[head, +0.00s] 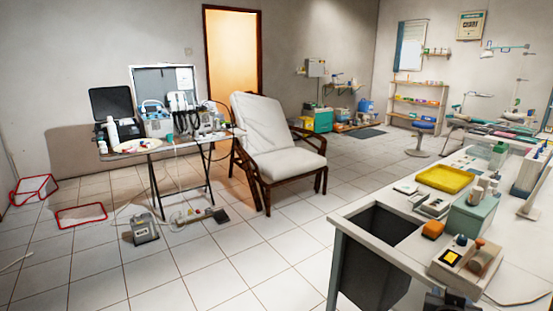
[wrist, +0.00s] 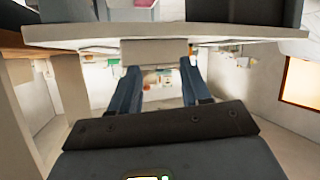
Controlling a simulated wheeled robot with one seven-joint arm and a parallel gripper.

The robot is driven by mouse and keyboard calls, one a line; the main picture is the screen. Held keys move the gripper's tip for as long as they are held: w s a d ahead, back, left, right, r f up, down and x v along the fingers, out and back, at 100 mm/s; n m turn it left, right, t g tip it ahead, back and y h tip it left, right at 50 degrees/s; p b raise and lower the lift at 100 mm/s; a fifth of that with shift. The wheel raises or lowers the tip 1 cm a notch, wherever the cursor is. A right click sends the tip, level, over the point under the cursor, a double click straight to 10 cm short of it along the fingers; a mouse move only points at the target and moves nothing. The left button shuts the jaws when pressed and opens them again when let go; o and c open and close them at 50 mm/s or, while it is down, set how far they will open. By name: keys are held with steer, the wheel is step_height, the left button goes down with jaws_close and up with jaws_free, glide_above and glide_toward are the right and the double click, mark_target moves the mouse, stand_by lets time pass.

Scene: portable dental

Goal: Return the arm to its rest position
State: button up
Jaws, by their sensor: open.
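My gripper (wrist: 160,78) shows in the wrist view, its two dark blue fingers spread apart with nothing between them. A pale slab edge (wrist: 240,31) crosses the wrist view just beyond the fingertips; I cannot tell whether they touch it. In the head view only a small dark part shows at the bottom edge, below the right-hand counter, and I cannot tell whether it is my arm. The gripper's fingers are not visible there.
A reclining chair (head: 292,162) and a folding table (head: 150,148) with equipment stand beyond. Tiled floor (head: 250,255) between is mostly clear.

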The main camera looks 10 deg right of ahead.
steer(key=s+a+f+n+t+y, duration=0.2)
steer(key=s+a+f+n+y, duration=0.1)
steer(key=s+a, duration=0.55)
steer(key=s+a+f+n+t+y, duration=0.2)
steer(key=s+a+f+n+y, duration=0.15)
steer(key=s+a, duration=0.5)
steer(key=s+a+r+n+t+y, duration=0.1)
steer(key=s+a+r+y, duration=0.1)
steer(key=s+r, duration=0.4)
steer(key=s+a+r+n+t+y, duration=0.1)
steer(key=s+a+r, duration=0.3)
steer(key=s, duration=0.8)
step_height(320, 180, up, 3)
steer(key=shift+f+y, duration=0.15)
steer(key=shift+y, duration=0.2)
